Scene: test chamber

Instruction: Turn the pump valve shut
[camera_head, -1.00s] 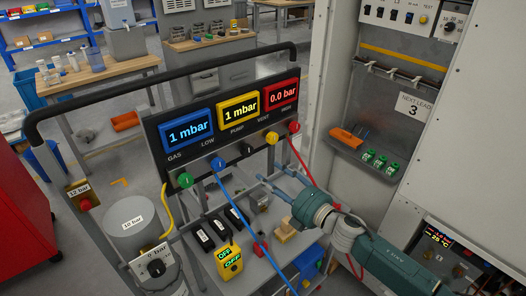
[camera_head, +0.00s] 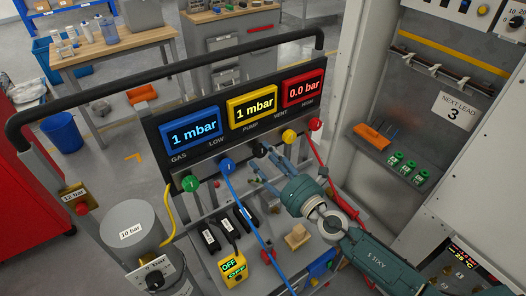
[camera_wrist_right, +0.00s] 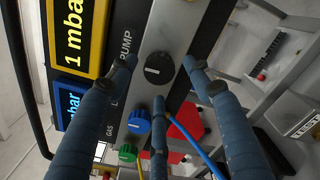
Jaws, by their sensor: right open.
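The pump valve is a black round knob (camera_head: 256,150) under the PUMP label on the gauge panel (camera_head: 160,150). It shows large in the right wrist view (camera_wrist_right: 160,66), with a white pointer mark across its face. My right gripper (camera_head: 266,164) is open, its fingers pointing at the black knob from the front right. In the right wrist view (camera_wrist_right: 160,76) the fingertips spread around the knob's outline. I cannot tell whether any finger touches it. The yellow pump display (camera_head: 253,105) reads 1 mbar. My left gripper is not in view.
Green (camera_head: 190,184), blue (camera_head: 226,165), yellow (camera_head: 289,136) and red (camera_head: 315,124) knobs flank the black one. A blue hose (camera_head: 246,217) and a red hose (camera_head: 319,155) hang close to my right gripper. A grey cabinet (camera_head: 465,165) stands at the right.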

